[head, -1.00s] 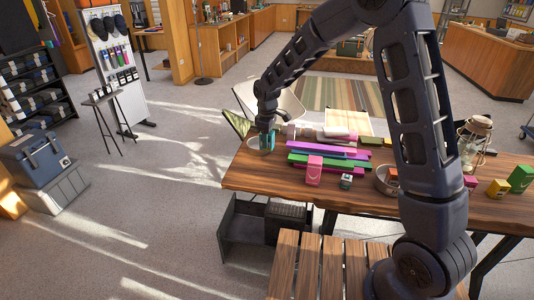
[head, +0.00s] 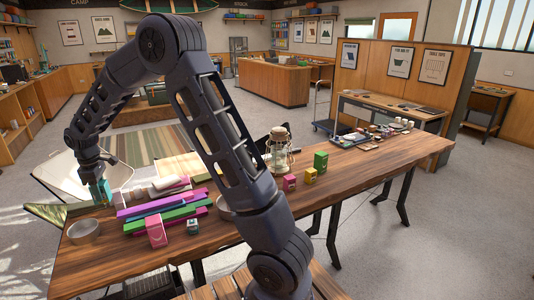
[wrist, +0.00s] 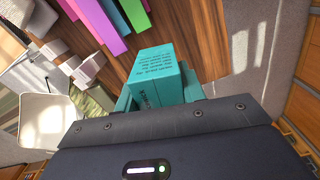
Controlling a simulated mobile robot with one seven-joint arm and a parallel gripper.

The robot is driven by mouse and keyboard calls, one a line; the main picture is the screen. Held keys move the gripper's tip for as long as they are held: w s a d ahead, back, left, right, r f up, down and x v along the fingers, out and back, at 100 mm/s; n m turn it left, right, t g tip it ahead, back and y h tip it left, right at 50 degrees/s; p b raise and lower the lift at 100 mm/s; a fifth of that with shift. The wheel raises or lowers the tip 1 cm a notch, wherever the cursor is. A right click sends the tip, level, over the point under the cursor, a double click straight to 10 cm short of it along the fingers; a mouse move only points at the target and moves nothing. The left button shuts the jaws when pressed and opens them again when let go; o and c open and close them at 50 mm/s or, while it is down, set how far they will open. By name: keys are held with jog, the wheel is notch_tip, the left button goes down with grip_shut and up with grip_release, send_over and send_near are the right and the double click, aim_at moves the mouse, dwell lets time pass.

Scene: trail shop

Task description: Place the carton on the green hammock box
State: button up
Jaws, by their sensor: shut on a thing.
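My gripper (head: 101,200) is shut on a teal carton (head: 97,190) near the table's left end, just behind a metal bowl. In the wrist view the carton (wrist: 160,68) shows printed text and sits between the fingers. A long green box (head: 165,218) lies flat in a group of long purple and magenta boxes, to the right of the gripper and apart from it. Its label is too small to read. The group also shows at the top of the wrist view, with the green box (wrist: 135,14) partly cut off.
The metal bowl (head: 85,232) stands at the table's left end. A pink box (head: 156,231) and a small dark jar (head: 192,227) stand in front of the long boxes. A lantern (head: 279,150) and small pink, yellow and green boxes (head: 320,161) stand farther right. My arm hides part of the table.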

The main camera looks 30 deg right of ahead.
jog(key=w+d+r+m, duration=0.2)
jog(key=w+d, duration=0.9)
jog(key=w+d+r+m, duration=0.15)
jog(key=w+d, duration=0.35)
jog(key=d, duration=0.9)
jog(key=w+d+r+m, duration=0.1)
jog(key=w+d+m, duration=0.25)
jog(key=d, duration=0.95)
jog(key=w+d+r+m, duration=0.1)
jog(key=w+d, duration=0.4)
jog(key=d, duration=0.9)
jog(key=s+d+r+m, duration=0.2)
jog(key=d, duration=1.2)
jog(key=s+d+r+m, duration=0.1)
jog(key=s+d+m, duration=0.1)
jog(key=d, duration=1.3)
jog(key=m, duration=0.4)
send_over(322, 154)
jog(key=f, duration=1.7)
jog(key=shift+w+d+f, duration=0.1)
jog(key=shift+w, duration=0.15)
